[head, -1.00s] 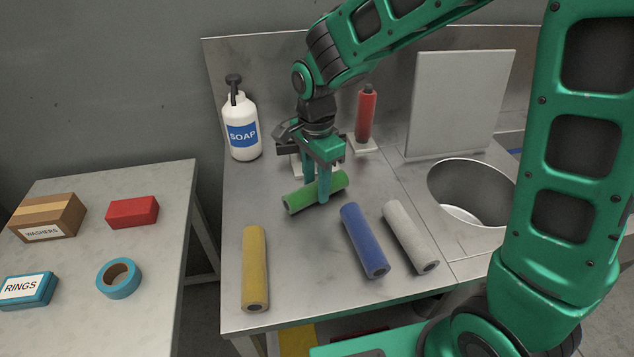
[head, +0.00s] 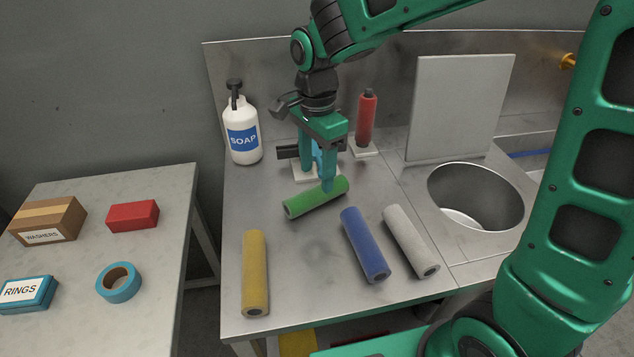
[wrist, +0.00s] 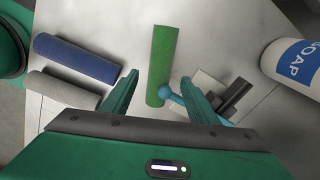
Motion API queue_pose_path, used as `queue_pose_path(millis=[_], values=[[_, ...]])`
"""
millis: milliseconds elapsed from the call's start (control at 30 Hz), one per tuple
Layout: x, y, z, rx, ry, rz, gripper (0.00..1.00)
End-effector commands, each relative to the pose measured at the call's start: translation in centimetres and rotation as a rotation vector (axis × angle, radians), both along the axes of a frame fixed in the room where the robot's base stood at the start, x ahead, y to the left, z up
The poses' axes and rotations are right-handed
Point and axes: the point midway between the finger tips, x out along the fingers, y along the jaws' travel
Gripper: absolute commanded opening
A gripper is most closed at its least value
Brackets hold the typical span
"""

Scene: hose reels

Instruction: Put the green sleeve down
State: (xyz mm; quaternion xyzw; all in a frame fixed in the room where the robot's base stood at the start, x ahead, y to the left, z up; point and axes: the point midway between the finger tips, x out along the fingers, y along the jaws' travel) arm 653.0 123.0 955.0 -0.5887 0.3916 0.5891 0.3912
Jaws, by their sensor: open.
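The green sleeve (head: 312,200) lies on its side on the steel counter (head: 295,270), and it also shows in the wrist view (wrist: 164,50). My gripper (head: 318,182) is open just above and behind it, with nothing held. In the wrist view the two fingers (wrist: 161,80) stand apart, with the sleeve showing in the gap between them. The near finger overlaps the sleeve's far edge in the head view, and I cannot tell whether it touches.
A light-blue ball-ended rod (wrist: 172,94) shows near the fingers, by a pale base (head: 300,176). Yellow (head: 255,270), blue (head: 364,243) and white (head: 408,238) sleeves lie in front. A soap bottle (head: 241,130), a red sleeve (head: 366,120) upright on a post and a sink basin (head: 470,190) stand around.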

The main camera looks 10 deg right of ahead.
Motion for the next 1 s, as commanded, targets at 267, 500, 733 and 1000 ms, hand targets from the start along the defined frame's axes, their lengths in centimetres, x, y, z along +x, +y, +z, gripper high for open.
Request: queue_pose_path(millis=[267,500,733,1000], values=[[0.1,0.0,4.8,0.001,-0.003,-0.002,0.54],[0.0,0.0,6.3,0.0,-0.001,-0.002,0.54],[0.0,-0.5,6.4,-0.001,-0.002,0.002,0.54],[-3.2,-11.5,6.5,-0.033,-0.007,0.132,0.54]])
